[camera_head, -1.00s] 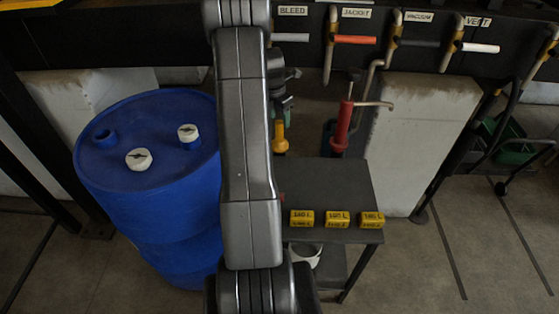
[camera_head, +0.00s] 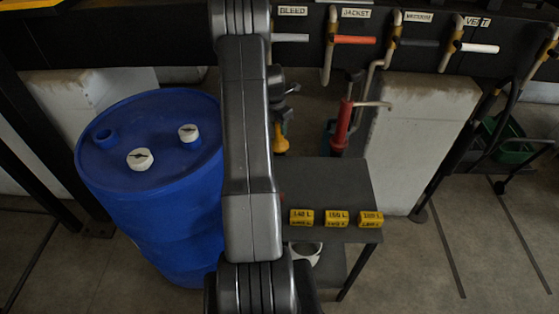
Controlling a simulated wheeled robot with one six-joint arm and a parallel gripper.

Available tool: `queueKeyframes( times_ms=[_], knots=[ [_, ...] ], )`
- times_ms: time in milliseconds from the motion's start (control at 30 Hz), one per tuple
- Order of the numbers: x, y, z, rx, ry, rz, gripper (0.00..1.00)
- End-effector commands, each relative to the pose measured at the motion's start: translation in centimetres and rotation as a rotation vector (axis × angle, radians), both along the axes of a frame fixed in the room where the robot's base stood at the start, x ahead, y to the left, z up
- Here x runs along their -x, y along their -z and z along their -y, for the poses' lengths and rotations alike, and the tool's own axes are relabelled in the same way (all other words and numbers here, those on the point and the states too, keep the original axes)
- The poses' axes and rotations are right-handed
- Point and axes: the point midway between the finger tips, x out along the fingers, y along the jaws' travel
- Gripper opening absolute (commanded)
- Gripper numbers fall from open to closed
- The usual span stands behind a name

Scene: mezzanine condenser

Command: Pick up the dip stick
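I cannot pick out the dip stick for certain. A small yellow upright piece (camera_head: 280,142) stands at the back left of the dark table, just right of my arm, and may be part of it. My gripper (camera_head: 284,110) is a dark shape above and close to this yellow piece, partly hidden behind my arm. Whether its fingers are apart, or touch the yellow piece, is too small and dark to tell. A blue drum (camera_head: 150,210) stands to the left, with two white caps and one blue bung on its top.
The dark table (camera_head: 345,180) carries several yellow labelled blocks (camera_head: 337,218) along its front edge. A red hand pump (camera_head: 342,127) with a bent spout stands behind it. Valve handles hang from the black beam (camera_head: 300,62) above. A white container (camera_head: 306,252) sits under the tabletop.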

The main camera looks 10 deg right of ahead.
Motion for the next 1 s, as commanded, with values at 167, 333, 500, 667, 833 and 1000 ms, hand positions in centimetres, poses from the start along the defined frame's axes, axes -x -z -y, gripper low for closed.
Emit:
queueKeyframes(
  times_ms=[167,333,500,667,833,1000],
  knots=[
    [0.0,-0.1,0.0,0.000,0.000,0.000,0.00],
    [0.0,-0.1,0.0,0.000,0.000,0.001,0.00],
    [-0.1,-0.6,0.0,0.001,0.000,0.003,0.00],
    [-0.1,-2.4,0.0,0.001,0.001,0.004,0.00],
    [-0.1,-5.5,0.0,0.000,0.000,0.005,0.00],
    [-0.1,-9.0,0.0,0.000,0.000,0.006,0.00]
  ],
)
